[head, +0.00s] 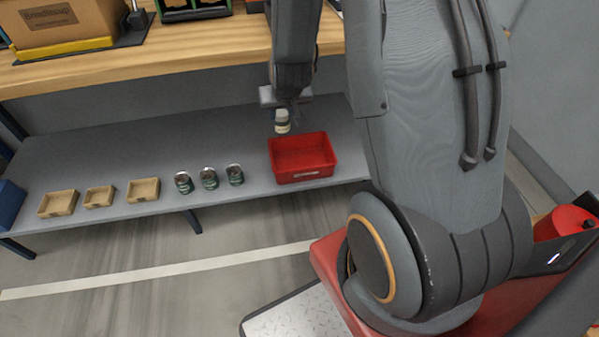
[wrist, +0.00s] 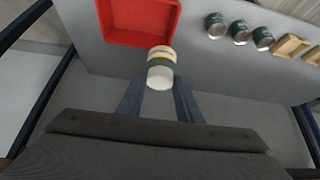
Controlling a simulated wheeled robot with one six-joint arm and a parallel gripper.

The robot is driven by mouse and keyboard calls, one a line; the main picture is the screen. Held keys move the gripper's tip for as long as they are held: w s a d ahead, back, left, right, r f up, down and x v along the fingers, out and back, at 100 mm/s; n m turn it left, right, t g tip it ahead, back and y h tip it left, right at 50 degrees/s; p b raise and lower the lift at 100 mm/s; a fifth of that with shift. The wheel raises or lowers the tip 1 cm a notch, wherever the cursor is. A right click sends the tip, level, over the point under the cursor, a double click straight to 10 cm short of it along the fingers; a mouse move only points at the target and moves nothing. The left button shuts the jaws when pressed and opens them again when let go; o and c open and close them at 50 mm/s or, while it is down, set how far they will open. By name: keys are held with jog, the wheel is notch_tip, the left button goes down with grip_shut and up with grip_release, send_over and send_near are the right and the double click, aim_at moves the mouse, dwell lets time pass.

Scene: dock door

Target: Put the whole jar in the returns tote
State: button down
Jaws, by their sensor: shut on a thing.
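A small jar (head: 282,121) with a pale lid and a dark band hangs below my gripper (head: 281,108) in the head view. In the wrist view, the jar (wrist: 160,68) is between the two fingers of my gripper (wrist: 159,88), which is shut on it. A red tote (head: 302,158), empty as far as I can see, stands on the grey lower shelf. The jar is above the shelf near the tote's back left edge in the head view. In the wrist view the tote (wrist: 140,38) is just beyond the jar, and the jar overlaps its near edge.
Several green cans (head: 209,178) stand on the grey shelf (head: 100,160) left of the tote, with small tan trays (head: 143,190) farther left. A blue bin (head: 10,203) is at the far left. The wooden bench (head: 190,55) overhangs behind, carrying a cardboard box (head: 70,22).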

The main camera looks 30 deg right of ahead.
jog(key=w+d+f+m+b, duration=0.1)
jog(key=w+d+f+b, duration=0.1)
jog(key=f+b, duration=0.3)
jog(key=w+d+f+h+b, duration=0.1)
jog(key=d+f+b, duration=0.3)
jog(key=f, duration=1)
jog(key=w+d+f+m+b, duration=0.1)
jog(key=w+d+f+b, duration=0.2)
jog(key=f+b, duration=0.4)
jog(key=shift+w+d+f+m, duration=0.15)
jog(key=shift+d+f, duration=0.15)
jog(key=shift+f, duration=0.45)
jog(key=shift+w+d+f+m, duration=0.15)
jog(key=shift+d+f, duration=0.1)
jog(key=shift+f, duration=0.45)
jog(key=shift+f, duration=0.15)
jog(key=c, duration=1.3)
grip_release()
jog(key=shift+o, duration=0.2)
